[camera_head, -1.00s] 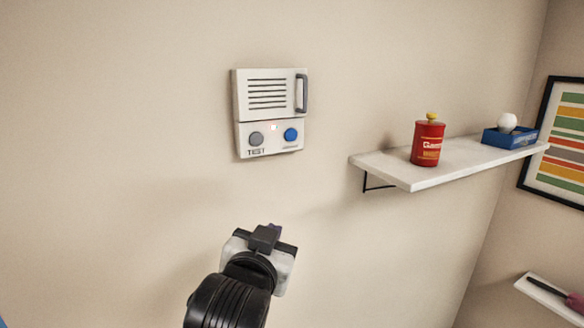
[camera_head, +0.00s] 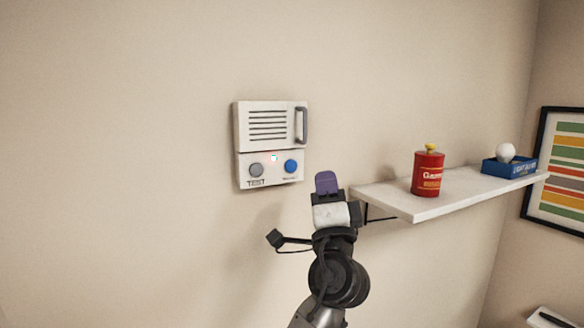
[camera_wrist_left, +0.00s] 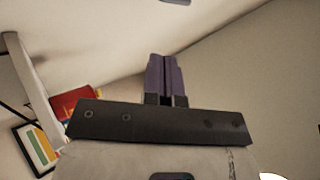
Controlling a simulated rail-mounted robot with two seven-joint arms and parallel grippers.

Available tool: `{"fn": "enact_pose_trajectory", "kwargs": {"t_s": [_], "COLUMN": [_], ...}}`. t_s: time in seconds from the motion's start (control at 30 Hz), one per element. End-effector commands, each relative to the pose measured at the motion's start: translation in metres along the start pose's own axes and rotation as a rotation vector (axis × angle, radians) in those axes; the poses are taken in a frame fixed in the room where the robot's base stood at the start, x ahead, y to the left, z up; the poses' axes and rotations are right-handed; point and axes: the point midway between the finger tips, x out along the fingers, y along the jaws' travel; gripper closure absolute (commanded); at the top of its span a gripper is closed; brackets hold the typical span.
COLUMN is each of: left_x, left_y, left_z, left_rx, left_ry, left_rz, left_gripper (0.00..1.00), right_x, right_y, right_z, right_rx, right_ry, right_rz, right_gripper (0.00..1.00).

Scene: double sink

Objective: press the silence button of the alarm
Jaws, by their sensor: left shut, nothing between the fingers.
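The alarm (camera_head: 270,146) is a white box on the wall in the head view, with a slotted grille and a grey handle on its right side. My right gripper is not in view.
A white shelf (camera_head: 412,206) on the wall just right of my left gripper bears a red can (camera_head: 428,174) and a blue box (camera_head: 510,167) with a white bulb. A framed striped picture (camera_head: 560,165) hangs at far right. The wall left of the alarm is bare.

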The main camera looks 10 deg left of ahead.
Motion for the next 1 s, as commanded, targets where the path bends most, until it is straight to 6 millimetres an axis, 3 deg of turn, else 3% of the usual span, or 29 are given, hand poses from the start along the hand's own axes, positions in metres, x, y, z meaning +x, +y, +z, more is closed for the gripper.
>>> {"fn": "enact_pose_trajectory", "kwargs": {"t_s": [0.57, 1.0], "left_x": [0.003, 0.037], "left_y": [0.001, 0.026], "left_z": [0.002, 0.027], "left_rx": [0.025, 0.026], "left_ry": [0.003, 0.002], "left_rz": [0.000, 0.001], "left_gripper": [1.00, 1.00], "right_x": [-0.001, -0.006], "right_y": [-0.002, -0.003], "right_z": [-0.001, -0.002], "right_rx": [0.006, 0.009], "right_ry": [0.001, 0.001], "right_rz": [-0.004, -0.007], "right_gripper": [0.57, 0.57]}}
